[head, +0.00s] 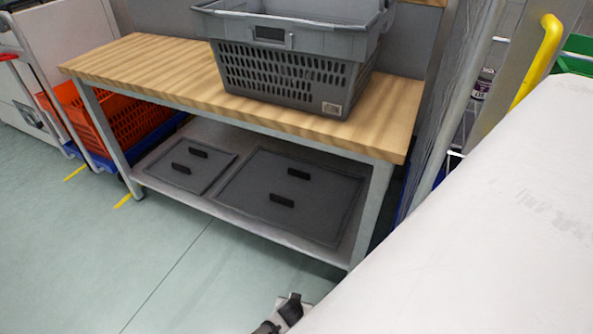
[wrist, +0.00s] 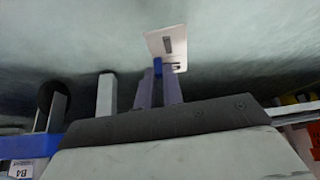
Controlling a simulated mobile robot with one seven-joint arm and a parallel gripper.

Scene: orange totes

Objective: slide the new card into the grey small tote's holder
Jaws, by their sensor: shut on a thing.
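The grey small tote (head: 290,75) stands upright on the wooden bench top in the head view. A dark card holder (head: 271,36) sits on its front, just under the rim. I cannot tell whether the holder has a card in it. In the wrist view my gripper (wrist: 159,72) is shut on a white card (wrist: 172,37) with a dark bar on it. The card sticks out beyond the fingertips, over a blurred grey-green background. The tote does not clearly show in the wrist view.
The wooden bench (head: 140,62) has free top left of the tote. Two dark grey lids (head: 250,205) with black handles lie on its lower shelf. An orange tote (head: 110,115) stands left of the bench. A yellow handle (head: 540,55) rises at the right. Open floor lies in front.

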